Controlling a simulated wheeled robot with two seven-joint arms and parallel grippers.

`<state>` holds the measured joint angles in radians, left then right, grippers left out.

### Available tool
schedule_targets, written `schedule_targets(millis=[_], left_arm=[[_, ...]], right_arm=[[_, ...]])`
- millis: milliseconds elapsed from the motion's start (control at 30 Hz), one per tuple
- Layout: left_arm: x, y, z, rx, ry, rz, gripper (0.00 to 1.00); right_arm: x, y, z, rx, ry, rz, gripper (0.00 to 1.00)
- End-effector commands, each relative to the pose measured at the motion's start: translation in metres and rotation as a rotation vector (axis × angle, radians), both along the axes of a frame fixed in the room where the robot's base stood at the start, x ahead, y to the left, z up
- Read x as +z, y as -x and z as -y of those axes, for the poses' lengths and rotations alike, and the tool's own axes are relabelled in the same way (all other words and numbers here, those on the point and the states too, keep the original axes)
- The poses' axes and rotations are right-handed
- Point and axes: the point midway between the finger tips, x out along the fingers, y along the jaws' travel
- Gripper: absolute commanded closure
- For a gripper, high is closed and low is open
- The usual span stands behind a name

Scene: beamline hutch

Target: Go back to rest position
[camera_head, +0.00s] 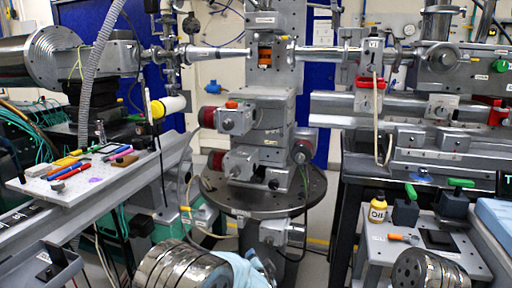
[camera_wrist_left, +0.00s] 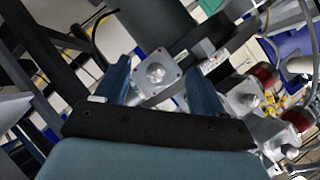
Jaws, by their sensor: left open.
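My left gripper (camera_wrist_left: 158,66) shows in the left wrist view. Its two blue fingers stand apart on a black base, so it is open, with nothing held between them. A grey square metal block with a round boss (camera_wrist_left: 156,73) appears beyond the gap; I cannot tell how far away it is. In the head view neither gripper can be made out clearly. My right gripper is not in view.
A grey bench (camera_head: 100,188) at left carries coloured pens and small tools. A motorised stage (camera_head: 255,140) stands on a round plate at centre. Cables hang at left.

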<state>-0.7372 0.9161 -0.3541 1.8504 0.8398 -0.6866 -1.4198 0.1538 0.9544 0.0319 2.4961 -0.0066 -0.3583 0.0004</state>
Motion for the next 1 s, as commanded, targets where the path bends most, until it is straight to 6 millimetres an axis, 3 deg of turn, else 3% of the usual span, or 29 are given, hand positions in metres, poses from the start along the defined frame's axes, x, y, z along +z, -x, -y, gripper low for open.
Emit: schedule_targets(millis=[167,233,300,433,500,600,700,800,1000], left_arm=[[-0.085,0.035,-0.05,0.076,0.164,-0.205,0.31],[-0.127,0.066,-0.074,0.133,0.267,-0.329,0.31],[-0.168,0.108,-0.094,0.211,0.392,-0.473,0.31],[-0.22,0.199,-0.115,0.391,0.627,-0.742,0.31],[-0.233,0.245,-0.118,0.488,0.736,-0.868,0.31],[-0.239,0.296,-0.117,0.604,0.852,-1.009,0.31],[-0.238,0.326,-0.114,0.678,0.919,-1.093,0.31],[-0.237,0.337,-0.112,0.709,0.947,-1.126,0.31],[-0.237,0.338,-0.112,0.714,0.95,-1.128,0.31]], right_arm=[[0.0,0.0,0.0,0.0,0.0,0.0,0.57],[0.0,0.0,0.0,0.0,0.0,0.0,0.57],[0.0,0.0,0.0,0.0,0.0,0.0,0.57],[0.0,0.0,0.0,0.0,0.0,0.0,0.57],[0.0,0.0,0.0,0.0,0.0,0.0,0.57],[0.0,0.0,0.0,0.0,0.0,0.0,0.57],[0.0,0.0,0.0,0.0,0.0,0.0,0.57],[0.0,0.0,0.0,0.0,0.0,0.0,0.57],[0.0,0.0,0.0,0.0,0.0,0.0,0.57]])
